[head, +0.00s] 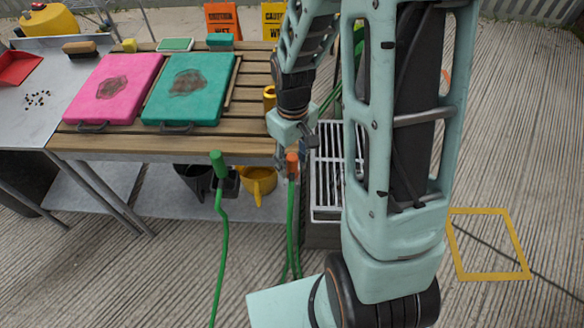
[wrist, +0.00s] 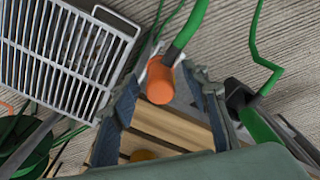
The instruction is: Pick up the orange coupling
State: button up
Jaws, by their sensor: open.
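The orange coupling (head: 292,160) is on the end of a green hose (head: 290,215) at the front right edge of the slatted table. In the wrist view the coupling (wrist: 160,84) shows between the two fingers, with its green hose rising behind it to the upper right. My gripper (head: 291,151) is open around or just short of the coupling. In the wrist view the gripper's fingers (wrist: 170,68) stand to either side of it, and a gap shows at the right finger. Whether the left finger touches it I cannot tell.
The slatted table (head: 100,143) holds a pink board (head: 118,72) and a teal board (head: 208,70). A second hose with a green end (head: 217,163) stands to the left of the coupling. A white grate (head: 328,190) is close on the right. A yellow jug (head: 258,182) hangs below the table edge.

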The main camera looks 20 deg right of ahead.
jog(key=shift+c, duration=0.4)
grip_shut()
jog(key=shift+r, duration=0.15)
